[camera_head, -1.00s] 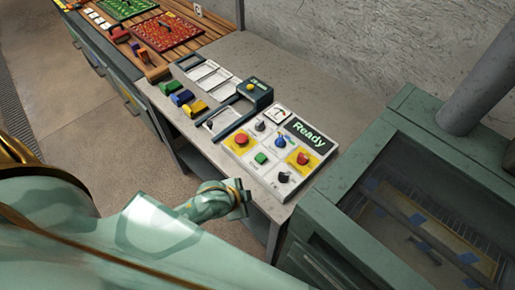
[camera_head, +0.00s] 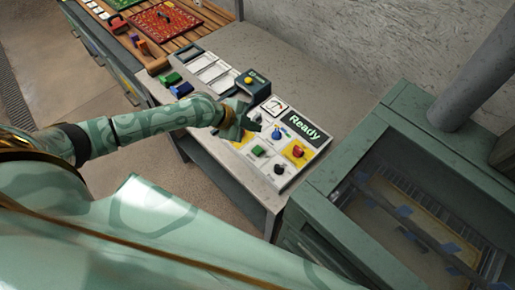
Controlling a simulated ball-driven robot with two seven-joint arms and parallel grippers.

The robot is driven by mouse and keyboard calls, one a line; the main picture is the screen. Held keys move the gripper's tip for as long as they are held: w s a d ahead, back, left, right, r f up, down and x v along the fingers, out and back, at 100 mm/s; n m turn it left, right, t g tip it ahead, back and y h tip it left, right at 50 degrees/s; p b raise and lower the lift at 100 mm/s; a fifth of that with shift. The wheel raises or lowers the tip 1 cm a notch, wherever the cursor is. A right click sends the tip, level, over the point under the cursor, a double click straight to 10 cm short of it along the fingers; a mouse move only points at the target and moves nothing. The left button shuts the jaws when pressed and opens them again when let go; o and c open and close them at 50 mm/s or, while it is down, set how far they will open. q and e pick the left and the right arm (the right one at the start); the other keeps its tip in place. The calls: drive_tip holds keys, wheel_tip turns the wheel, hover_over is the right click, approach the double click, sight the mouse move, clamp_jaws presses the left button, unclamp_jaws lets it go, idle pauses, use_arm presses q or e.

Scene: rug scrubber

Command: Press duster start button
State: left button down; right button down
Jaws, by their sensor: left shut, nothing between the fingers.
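The control panel (camera_head: 244,168) has a dark screen reading "Ready" (camera_head: 305,130). It bears a green button (camera_head: 258,151), a red button on yellow (camera_head: 298,151), a blue knob (camera_head: 277,133) and a black knob (camera_head: 280,169). A small dark green box (camera_head: 252,83) with a yellow button stands just behind the panel. The small labels are too small to read, so I cannot tell which button is the duster start. My left gripper (camera_head: 247,121) is shut and empty, over the panel's upper left part, hiding the controls there. My right gripper is not in view.
The panel lies on a grey table (camera_head: 301,86). White trays (camera_head: 212,72) and coloured blocks (camera_head: 181,89) lie to its left. A green glass-topped cabinet (camera_head: 398,112) with a grey pipe (camera_head: 475,75) stands at the right. A slatted wooden bench (camera_head: 198,22) is farther back.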

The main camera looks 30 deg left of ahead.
use_arm(q)
drive_tip(key=b, duration=0.7)
hover_over(254, 150)
wheel_tip(254, 150, down, 8)
drive_tip(key=shift+r, duration=0.1)
drive_tip(key=shift+f+b, duration=0.3)
drive_tip(key=shift+f, duration=0.25)
idle(1.2)
drive_tip(key=shift+f+b, duration=0.35)
drive_tip(key=shift+b, duration=0.05)
